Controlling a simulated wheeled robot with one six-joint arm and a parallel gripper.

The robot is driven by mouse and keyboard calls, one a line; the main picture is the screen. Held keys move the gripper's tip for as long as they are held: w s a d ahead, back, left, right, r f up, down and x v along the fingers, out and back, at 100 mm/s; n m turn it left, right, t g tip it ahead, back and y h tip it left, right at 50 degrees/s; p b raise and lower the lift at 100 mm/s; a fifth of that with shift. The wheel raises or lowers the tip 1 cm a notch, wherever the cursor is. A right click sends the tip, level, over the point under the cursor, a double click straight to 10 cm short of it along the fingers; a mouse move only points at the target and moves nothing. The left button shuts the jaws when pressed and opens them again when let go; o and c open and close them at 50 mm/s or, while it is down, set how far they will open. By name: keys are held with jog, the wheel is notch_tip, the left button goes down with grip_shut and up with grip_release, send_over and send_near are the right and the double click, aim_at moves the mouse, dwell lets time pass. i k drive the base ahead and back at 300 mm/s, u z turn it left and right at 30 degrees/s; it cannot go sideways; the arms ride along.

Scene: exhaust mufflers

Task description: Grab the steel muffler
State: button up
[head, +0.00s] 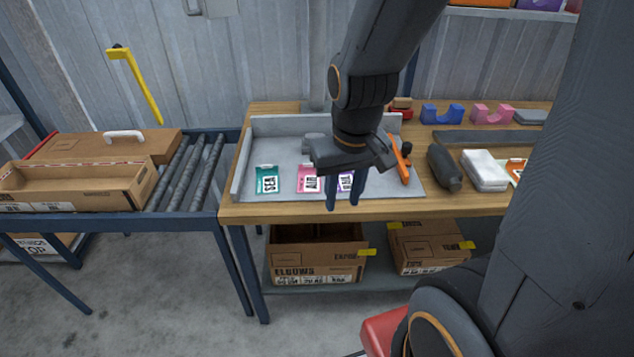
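My gripper (343,203) hangs above the front part of a grey metal tray (242,178) on the wooden workbench, fingers pointing down. Its two fingers stand apart with nothing seen between them. A small grey rounded part (311,141) shows just behind my gripper, at the back of the tray; it may be the steel muffler, but my gripper hides most of it. A dark grey, rounded muffler-like body (443,168) lies on the bench right of the tray, apart from my gripper.
Teal (267,179), pink (308,178) and purple label cards lie in the tray. An orange tool (398,158) lies at its right side. A white block (484,170) and blue (442,114) and pink (492,114) cradles stand right. A roller conveyor with an open box (75,187) is left.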

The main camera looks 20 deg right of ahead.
aim_at(445, 169)
jog(key=u, duration=0.05)
jog(key=i, duration=0.65)
jog(key=z, duration=2.3)
